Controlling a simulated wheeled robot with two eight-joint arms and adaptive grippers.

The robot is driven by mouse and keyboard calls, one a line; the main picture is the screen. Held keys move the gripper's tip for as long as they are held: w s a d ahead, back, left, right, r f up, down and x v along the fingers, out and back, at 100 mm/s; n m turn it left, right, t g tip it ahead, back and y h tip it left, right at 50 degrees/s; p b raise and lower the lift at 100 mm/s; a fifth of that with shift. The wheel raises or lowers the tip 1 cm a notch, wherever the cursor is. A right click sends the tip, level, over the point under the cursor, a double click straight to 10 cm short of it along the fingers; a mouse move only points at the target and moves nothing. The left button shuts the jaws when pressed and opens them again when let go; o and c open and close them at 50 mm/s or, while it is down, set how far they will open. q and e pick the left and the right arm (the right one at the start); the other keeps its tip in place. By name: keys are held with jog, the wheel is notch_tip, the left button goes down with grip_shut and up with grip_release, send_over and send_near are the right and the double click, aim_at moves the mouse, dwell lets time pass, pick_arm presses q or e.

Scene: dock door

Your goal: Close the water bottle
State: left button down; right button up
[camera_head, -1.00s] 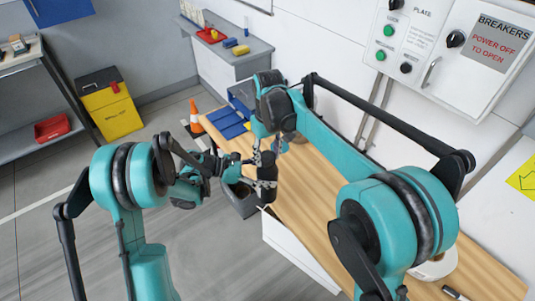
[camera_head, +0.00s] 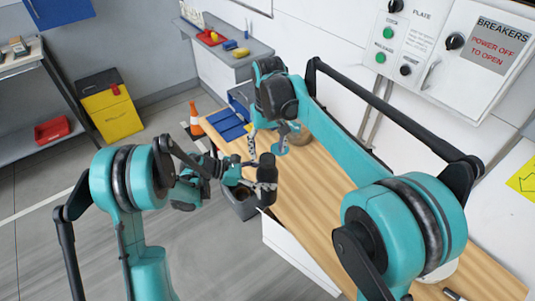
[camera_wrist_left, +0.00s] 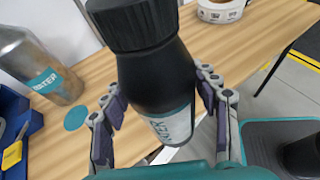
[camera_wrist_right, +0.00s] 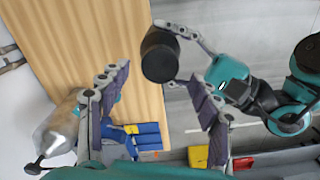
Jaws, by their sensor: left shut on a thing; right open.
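A black bottle (camera_head: 267,172) with a white and teal label is upright in my left gripper (camera_head: 256,184), above the front edge of the wooden bench. In the left wrist view the bottle (camera_wrist_left: 155,75) stands between both fingers, and a ribbed black cap (camera_wrist_left: 130,22) sits on its top. I cannot tell whether the cap is tight. The right wrist view shows the cap's dark round top (camera_wrist_right: 160,55). My right gripper (camera_head: 268,148) is open and empty, above and just behind the cap, apart from it.
A steel bottle (camera_wrist_left: 38,65) with a teal label stands on the bench (camera_head: 330,190), near a flat teal disc (camera_wrist_left: 75,118). Blue bins (camera_head: 230,125) are at the bench's far end. A white roll (camera_wrist_left: 222,8) lies further along. The middle of the bench is clear.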

aim_at(267, 158)
jog(key=shift+r, duration=0.35)
jog(key=shift+r, duration=0.1)
jog(key=shift+c, duration=0.4)
notch_tip(267, 158, up, 3)
jog(key=n, duration=0.4)
jog(key=shift+r, duration=0.15)
jog(key=shift+f, duration=4.05)
